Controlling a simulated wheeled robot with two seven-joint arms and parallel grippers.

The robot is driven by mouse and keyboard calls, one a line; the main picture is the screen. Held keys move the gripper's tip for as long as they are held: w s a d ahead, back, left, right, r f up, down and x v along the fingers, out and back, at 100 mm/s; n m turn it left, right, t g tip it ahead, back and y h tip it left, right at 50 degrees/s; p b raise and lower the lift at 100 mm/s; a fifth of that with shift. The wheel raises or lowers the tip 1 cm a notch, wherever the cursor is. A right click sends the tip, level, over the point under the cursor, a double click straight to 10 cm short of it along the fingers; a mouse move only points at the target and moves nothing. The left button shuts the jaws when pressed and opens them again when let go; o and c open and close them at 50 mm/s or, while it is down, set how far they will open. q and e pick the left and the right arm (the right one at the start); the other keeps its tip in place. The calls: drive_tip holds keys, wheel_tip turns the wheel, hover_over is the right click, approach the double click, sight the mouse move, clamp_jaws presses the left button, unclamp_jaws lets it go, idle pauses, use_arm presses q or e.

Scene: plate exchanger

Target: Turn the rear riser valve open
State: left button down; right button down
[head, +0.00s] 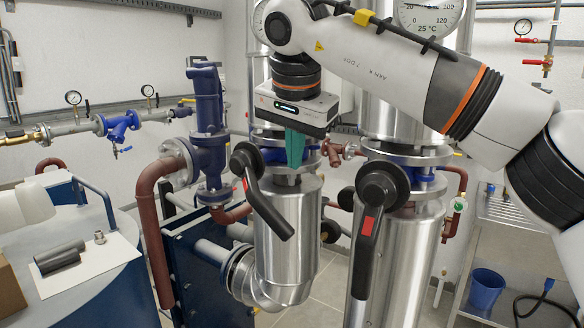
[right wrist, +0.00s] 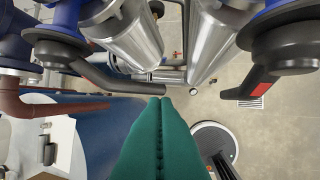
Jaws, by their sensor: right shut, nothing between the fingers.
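Two insulated steel risers carry blue valves with black lever handles. The left lever (head: 265,200), on the riser that looks farther back, hangs tilted down to the right from its round hub. The nearer right lever (head: 366,240) hangs almost straight down. My right gripper (head: 294,150) has teal fingers pointing down, shut and empty, by the left valve's hub. In the right wrist view the shut fingertips (right wrist: 160,99) are close to the end of the left lever (right wrist: 120,84); I cannot tell whether they touch. The right lever (right wrist: 255,84) is apart from them. My left gripper is not in view.
My right arm crosses above the risers. Brown pipes (head: 150,215) and a blue pump-like fitting (head: 208,120) stand left. A blue bucket (head: 486,288) is at the lower right.

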drive_tip(key=p, duration=0.2)
approach(284, 219)
wheel_tip(284, 219, down, 2)
drive_tip(key=d, duration=0.2)
drive_tip(key=w+a+f+p, duration=0.1)
drive_tip(key=w+f, duration=0.1)
drive_tip(key=f, duration=0.1)
drive_tip(key=shift+a+p, duration=0.4)
drive_tip(key=shift+a+f, duration=0.15)
drive_tip(key=shift+f, duration=0.15)
